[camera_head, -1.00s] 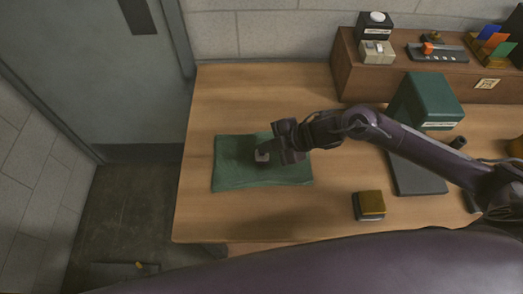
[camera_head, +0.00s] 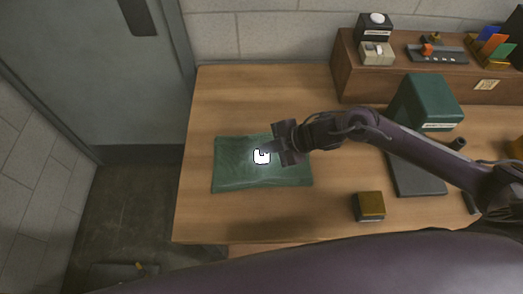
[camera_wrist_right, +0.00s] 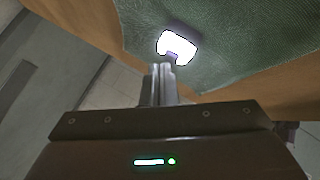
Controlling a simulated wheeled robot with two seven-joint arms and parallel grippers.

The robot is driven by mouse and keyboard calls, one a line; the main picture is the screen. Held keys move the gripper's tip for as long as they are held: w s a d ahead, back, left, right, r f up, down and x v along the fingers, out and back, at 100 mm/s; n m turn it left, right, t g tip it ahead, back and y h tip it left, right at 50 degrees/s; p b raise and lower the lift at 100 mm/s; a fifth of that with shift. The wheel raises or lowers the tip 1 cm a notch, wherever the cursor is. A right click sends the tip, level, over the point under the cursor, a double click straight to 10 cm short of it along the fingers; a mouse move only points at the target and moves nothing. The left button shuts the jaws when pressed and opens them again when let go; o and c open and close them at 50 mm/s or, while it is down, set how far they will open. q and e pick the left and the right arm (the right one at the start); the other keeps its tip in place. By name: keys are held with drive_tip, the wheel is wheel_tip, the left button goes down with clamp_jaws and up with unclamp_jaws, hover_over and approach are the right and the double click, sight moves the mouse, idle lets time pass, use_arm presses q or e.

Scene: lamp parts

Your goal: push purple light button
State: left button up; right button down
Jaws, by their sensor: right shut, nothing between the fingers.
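A small light (camera_head: 261,157) glows bright white on the green cloth. In the right wrist view the lit light (camera_wrist_right: 178,45) has a small purplish button (camera_wrist_right: 172,56) at its near edge. My right gripper (camera_head: 270,149) reaches in from the right, with its fingers shut and empty. In the right wrist view the fingertips (camera_wrist_right: 163,68) are right at the button; I cannot tell whether they touch it. The fingers partly cover the light in the head view. My left gripper is not in view.
The green cloth (camera_head: 230,178) lies on the wooden table (camera_head: 210,215). A wooden shelf (camera_head: 345,75) with small items is behind. The table's left side is clear.

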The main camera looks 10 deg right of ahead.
sight(266, 156)
drive_tip(key=shift+r, duration=0.5)
drive_tip(key=shift+r+p, duration=0.1)
drive_tip(key=shift+p, duration=0.25)
wheel_tip(266, 156, up, 6)
drive_tip(key=p, duration=0.5)
